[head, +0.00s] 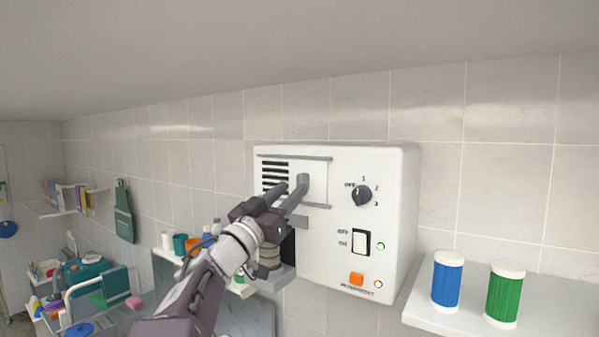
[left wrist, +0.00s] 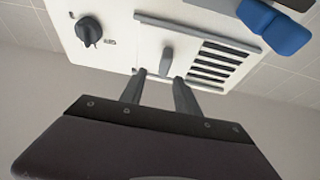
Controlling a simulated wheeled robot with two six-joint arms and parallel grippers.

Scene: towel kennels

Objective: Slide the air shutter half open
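The air shutter is a white sliding panel (head: 316,184) between two grey rails on a white wall box (head: 343,245), with a grey upright handle (head: 302,183). Dark vent slots (head: 273,174) show uncovered to the panel's left. In the left wrist view the handle (left wrist: 166,61) stands out from the panel (left wrist: 152,46), with the slots (left wrist: 217,65) to its right. My left gripper (head: 291,188) is at the shutter. In the left wrist view its fingers (left wrist: 160,76) are apart, one on each side of the handle, with gaps showing. Contact is not visible. My right gripper is out of view.
The box also has a black knob (head: 362,195), a rocker switch (head: 361,242) and an orange button (head: 357,279). Blue (head: 447,280) and green (head: 504,293) canisters stand on a shelf at right. A blue rounded thing (left wrist: 275,27) is near the box in the left wrist view.

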